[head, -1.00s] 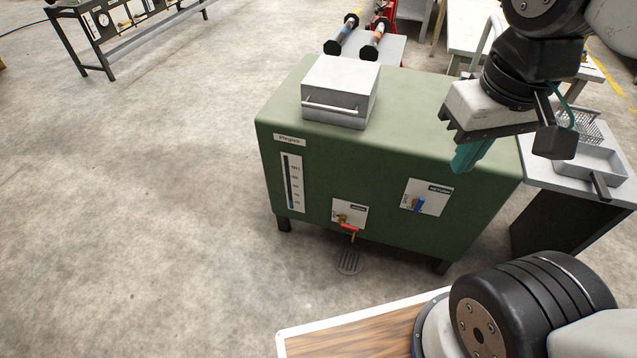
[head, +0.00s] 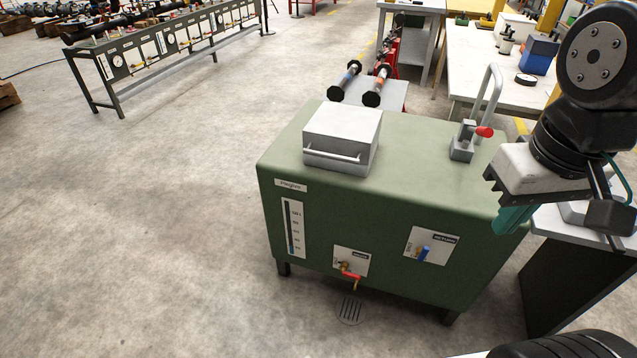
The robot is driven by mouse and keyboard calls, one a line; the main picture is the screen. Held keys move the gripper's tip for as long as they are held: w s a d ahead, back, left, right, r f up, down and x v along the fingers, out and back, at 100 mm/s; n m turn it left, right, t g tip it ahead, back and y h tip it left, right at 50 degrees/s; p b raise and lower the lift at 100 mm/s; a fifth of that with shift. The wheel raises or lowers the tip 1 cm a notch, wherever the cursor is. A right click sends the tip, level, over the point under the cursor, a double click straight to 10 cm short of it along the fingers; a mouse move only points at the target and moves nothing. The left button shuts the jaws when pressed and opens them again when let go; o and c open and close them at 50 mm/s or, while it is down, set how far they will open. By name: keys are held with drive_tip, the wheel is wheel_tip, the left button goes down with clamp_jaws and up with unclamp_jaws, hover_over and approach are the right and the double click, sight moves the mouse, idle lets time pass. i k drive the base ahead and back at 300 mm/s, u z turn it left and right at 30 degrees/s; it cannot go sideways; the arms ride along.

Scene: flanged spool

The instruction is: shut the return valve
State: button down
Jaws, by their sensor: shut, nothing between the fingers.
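The return valve is a small brass valve with a blue lever (head: 423,253) on a white plate (head: 436,244) labelled RETURN, at the right of the green tank's (head: 375,215) front face. The blue lever stands roughly upright in the picture. My gripper (head: 510,219) is at the right, above and to the right of the valve, pointing down by the tank's right end. Its teal fingers are shut and empty, apart from the valve. Nothing hides the valve.
A second valve with a red lever (head: 351,275) sits lower left on the tank front, above a floor drain (head: 350,309). A metal box (head: 342,138) and a red-knobbed hand lever (head: 484,132) stand on top. A side table is at right. Floor in front and left is clear.

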sight(421, 253)
drive_tip(key=u, duration=3)
drive_tip(key=i, duration=0.55)
drive_tip(key=z, duration=2.75)
